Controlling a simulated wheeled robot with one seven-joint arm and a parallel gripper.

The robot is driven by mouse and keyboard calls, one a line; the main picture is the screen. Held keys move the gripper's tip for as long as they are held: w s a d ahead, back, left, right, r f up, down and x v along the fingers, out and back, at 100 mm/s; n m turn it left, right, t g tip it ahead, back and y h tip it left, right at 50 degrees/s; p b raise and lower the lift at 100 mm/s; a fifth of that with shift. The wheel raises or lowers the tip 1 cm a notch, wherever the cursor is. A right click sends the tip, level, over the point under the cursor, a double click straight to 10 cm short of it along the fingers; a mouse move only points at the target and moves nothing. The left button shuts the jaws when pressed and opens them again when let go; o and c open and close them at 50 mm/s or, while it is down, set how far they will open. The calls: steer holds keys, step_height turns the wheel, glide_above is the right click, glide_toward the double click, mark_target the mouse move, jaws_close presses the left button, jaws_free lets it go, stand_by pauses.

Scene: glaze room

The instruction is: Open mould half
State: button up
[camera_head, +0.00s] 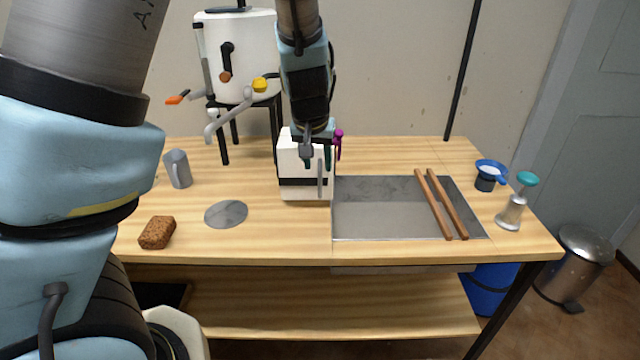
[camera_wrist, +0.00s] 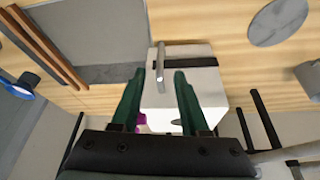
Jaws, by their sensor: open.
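The mould (camera_head: 305,188) is a white block with a black band, standing on the wooden table left of the grey inset plate. It also shows in the wrist view (camera_wrist: 205,85). A grey bar handle (camera_head: 320,180) is on its front; in the wrist view the handle (camera_wrist: 161,64) lies just beyond and between my fingertips. A purple part (camera_head: 338,142) shows at its back right. My gripper (camera_head: 317,162) is above and over the mould, pointing down, with its green fingers apart in the wrist view (camera_wrist: 158,76). Nothing is held between them. The mould's seam is hard to make out.
A white tank (camera_head: 240,60) on a black stand has levers reaching out behind the mould. Two wooden sticks (camera_head: 440,203) lie on the grey plate (camera_head: 380,222). A grey disc (camera_head: 226,213), brown sponge (camera_head: 157,232) and grey jug (camera_head: 178,168) are at left.

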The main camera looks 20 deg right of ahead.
mark_target(320, 179)
steer(key=b+x, duration=0.1)
steer(key=x, duration=0.7)
steer(key=shift+f, duration=0.25)
jaws_close()
stand_by(1.1)
